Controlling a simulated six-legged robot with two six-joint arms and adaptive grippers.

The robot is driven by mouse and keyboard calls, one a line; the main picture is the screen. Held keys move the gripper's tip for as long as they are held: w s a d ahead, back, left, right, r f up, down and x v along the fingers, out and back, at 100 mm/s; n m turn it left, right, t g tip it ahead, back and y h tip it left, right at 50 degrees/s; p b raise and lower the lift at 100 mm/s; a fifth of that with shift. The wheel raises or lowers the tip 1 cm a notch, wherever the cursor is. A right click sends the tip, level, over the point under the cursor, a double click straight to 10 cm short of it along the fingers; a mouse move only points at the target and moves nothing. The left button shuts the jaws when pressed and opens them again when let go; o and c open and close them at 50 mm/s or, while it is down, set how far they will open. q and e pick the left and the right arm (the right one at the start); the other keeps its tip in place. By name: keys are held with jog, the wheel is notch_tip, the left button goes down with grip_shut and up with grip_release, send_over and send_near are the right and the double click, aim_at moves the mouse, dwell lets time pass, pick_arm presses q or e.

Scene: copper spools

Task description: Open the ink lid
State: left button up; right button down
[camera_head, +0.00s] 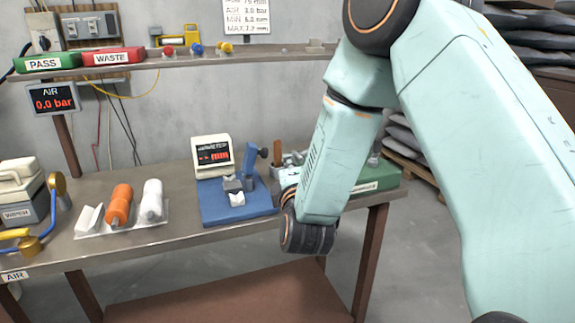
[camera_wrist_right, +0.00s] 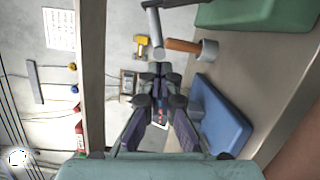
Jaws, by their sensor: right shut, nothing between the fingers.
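No thing is clearly readable as the ink lid. A green box (camera_head: 378,179) with a white label sits at the right end of the bench, partly behind my right arm. Its label is too small to read. A green block also shows at the top of the right wrist view (camera_wrist_right: 240,12). My right gripper (camera_wrist_right: 161,88) is shut and empty, above the bench and near the blue base (camera_wrist_right: 220,115). In the head view my own arm mostly hides it. My left gripper is out of view.
A shelf (camera_head: 220,58) crosses the wall above. A brown-handled tool (camera_wrist_right: 183,46) stands near the gripper.

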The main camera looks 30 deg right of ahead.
aim_at(300, 159)
jog(key=p, duration=0.1)
jog(key=r+m+p, duration=0.1)
jog(key=p, duration=0.1)
jog(key=d+r+m+p, duration=0.1)
jog(key=shift+s+r+g, duration=0.2)
jog(key=shift+s+g, duration=0.1)
jog(key=d+r+m+p, duration=0.1)
jog(key=p, duration=0.2)
jog(key=shift+d+m+y, duration=0.2)
jog(key=shift+m+y, duration=0.1)
jog(key=shift+m, duration=0.1)
pick_arm(q)
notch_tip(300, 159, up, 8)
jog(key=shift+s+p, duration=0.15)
jog(key=shift+p, duration=0.25)
pick_arm(e)
jog(key=shift+s, duration=0.15)
